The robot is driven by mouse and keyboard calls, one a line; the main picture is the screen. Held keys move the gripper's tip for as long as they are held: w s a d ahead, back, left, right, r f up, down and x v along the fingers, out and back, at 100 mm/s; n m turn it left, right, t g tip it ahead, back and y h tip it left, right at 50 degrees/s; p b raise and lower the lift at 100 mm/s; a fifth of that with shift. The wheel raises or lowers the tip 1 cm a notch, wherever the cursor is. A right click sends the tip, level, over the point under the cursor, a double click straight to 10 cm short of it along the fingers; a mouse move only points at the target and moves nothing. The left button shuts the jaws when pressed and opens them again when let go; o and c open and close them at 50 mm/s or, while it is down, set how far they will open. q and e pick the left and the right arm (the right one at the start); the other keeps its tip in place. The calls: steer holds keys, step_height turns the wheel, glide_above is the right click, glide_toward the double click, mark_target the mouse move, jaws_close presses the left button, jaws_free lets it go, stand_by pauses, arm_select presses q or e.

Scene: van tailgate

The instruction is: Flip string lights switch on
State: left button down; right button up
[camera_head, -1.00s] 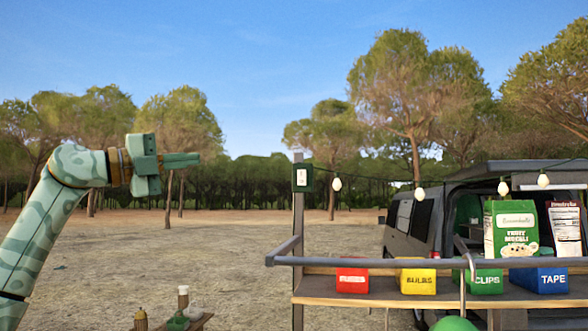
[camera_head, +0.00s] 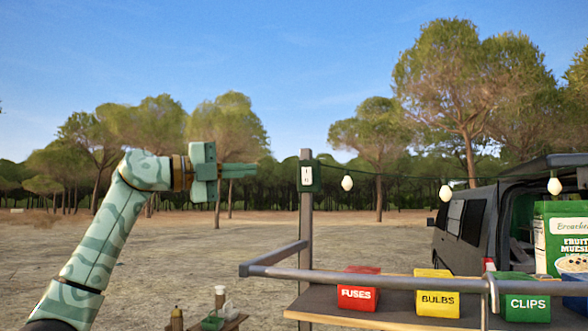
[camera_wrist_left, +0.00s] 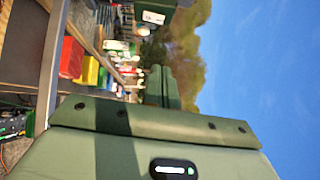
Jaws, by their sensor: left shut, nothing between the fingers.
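The string lights switch (camera_head: 306,176) is a white plate on a dark green box fixed near the top of a grey post. It also shows at the top of the left wrist view (camera_wrist_left: 153,17). A dark cable with white bulbs (camera_head: 347,183) runs right from the box toward the van. My left gripper (camera_head: 256,170) is shut and empty, pointing right, to the left of the switch box at about its height in the head view. A gap shows between the fingertips and the box. My right gripper is not in view.
A grey rail (camera_head: 400,285) runs in front of a shelf with a red FUSES bin (camera_head: 358,297), a yellow BULBS bin (camera_head: 437,301) and a green CLIPS bin (camera_head: 526,308). A grey van (camera_head: 470,228) stands behind. A small table (camera_head: 232,322) with bottles is lower left.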

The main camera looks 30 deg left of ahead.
arm_select(q)
steer(key=p, duration=0.7)
glide_toward(307, 176)
steer(key=w+d+r, duration=0.3)
steer(key=w+d, duration=0.1)
steer(key=w, duration=0.1)
steer(key=shift+d+f, duration=0.15)
steer(key=shift+f, duration=0.05)
steer(key=shift+s, duration=0.1)
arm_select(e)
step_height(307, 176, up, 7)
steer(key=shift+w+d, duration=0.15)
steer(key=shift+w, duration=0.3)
arm_select(q)
steer(key=shift+d, duration=0.1)
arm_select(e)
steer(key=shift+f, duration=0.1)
